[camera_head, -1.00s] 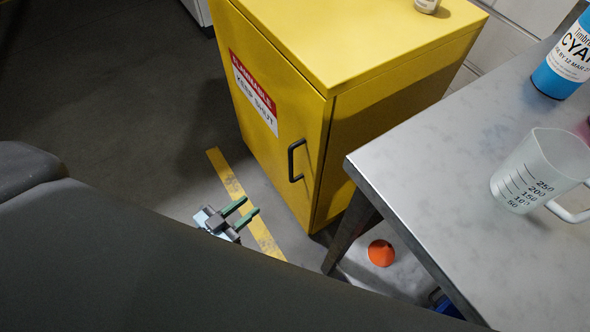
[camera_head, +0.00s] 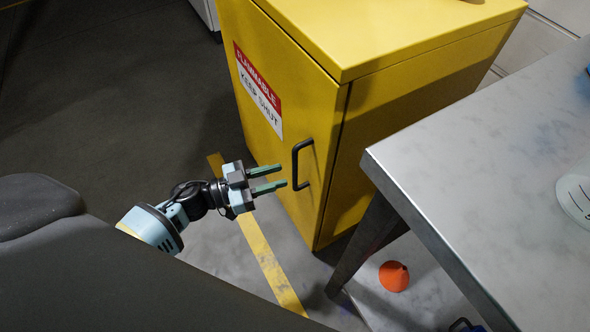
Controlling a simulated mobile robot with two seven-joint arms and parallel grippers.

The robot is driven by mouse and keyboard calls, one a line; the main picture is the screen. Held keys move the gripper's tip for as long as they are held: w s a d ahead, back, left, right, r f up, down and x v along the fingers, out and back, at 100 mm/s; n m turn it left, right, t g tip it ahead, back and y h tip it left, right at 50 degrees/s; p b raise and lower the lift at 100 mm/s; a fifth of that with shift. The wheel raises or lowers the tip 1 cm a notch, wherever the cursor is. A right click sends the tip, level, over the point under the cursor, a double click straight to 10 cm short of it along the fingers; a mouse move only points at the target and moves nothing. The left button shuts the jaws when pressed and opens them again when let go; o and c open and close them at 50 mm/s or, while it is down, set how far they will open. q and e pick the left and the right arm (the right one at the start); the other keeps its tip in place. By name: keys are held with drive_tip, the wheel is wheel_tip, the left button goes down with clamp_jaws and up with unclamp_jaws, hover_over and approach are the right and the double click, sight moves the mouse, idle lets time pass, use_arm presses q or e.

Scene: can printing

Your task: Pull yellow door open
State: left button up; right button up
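The yellow cabinet's front door (camera_head: 285,115) is shut and carries a red and white "FLAMMABLE KEEP SHUT" sign (camera_head: 257,90). A black bar handle (camera_head: 299,164) is fixed upright near the door's right edge. My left gripper (camera_head: 282,178) is open, with its two green fingers pointing right toward the handle. The fingertips are just left of the handle's lower half; I cannot tell from this view how far apart they are in depth. Nothing is between the fingers. My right gripper is not in view.
A grey metal table (camera_head: 470,150) stands close to the right of the cabinet, with its leg (camera_head: 365,240) near the door's hinge-free side. A white measuring jug (camera_head: 575,195) is on the table. Floor left of the door is clear.

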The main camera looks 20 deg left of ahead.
sight(295, 187)
use_arm(q)
drive_tip(key=shift+b+x, duration=0.3)
drive_tip(key=shift+x, duration=2.45)
clamp_jaws()
